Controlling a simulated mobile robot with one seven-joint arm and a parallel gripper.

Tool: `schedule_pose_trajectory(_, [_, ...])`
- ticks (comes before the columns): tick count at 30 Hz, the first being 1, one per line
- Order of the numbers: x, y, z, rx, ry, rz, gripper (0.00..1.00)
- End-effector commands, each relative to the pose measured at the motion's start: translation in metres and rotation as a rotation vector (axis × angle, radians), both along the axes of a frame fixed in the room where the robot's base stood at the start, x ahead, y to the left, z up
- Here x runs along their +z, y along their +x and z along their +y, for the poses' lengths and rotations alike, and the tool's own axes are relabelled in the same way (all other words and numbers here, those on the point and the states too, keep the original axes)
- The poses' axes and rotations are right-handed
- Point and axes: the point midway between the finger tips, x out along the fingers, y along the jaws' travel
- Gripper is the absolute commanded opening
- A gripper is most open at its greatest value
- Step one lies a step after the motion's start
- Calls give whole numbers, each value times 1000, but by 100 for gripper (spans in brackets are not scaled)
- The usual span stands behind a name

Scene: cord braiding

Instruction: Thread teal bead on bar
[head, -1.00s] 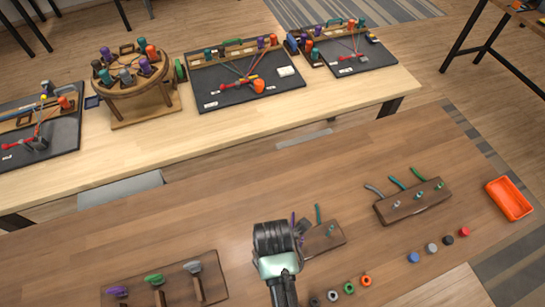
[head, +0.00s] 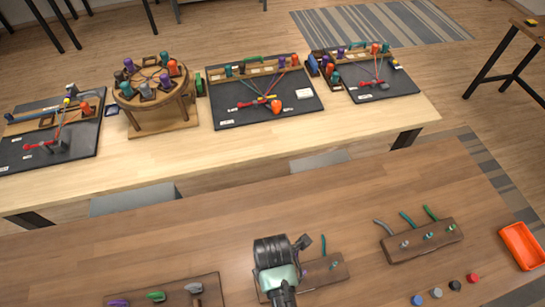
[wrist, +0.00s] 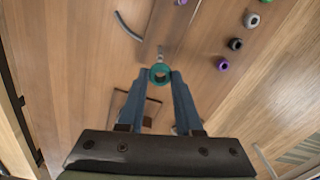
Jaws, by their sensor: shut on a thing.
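My gripper (wrist: 158,77) is shut on the teal bead (wrist: 159,74), a small ring pinched between the two blue fingertips with its hole facing the camera. Just beyond the bead is a small pale bar (wrist: 160,53) on the wooden block (wrist: 166,32); the bead appears close to it, but I cannot tell whether it is on the bar. A grey cord (wrist: 128,26) curves out beside the block.
Loose purple (wrist: 222,64), black (wrist: 236,44) and grey (wrist: 251,20) beads lie on the table to the right in the wrist view. In the head view, another corded block (head: 421,242) and an orange tray (head: 522,246) stand at right; a row of handles (head: 195,288) is at left.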

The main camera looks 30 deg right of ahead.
Motion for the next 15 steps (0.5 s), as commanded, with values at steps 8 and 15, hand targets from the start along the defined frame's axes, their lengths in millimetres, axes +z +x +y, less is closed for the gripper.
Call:
schedule_pose_trajectory(8, [-21,0,0,0,0,0,0])
schedule_pose_trajectory(15, [-36,0,0,1,0,1,0])
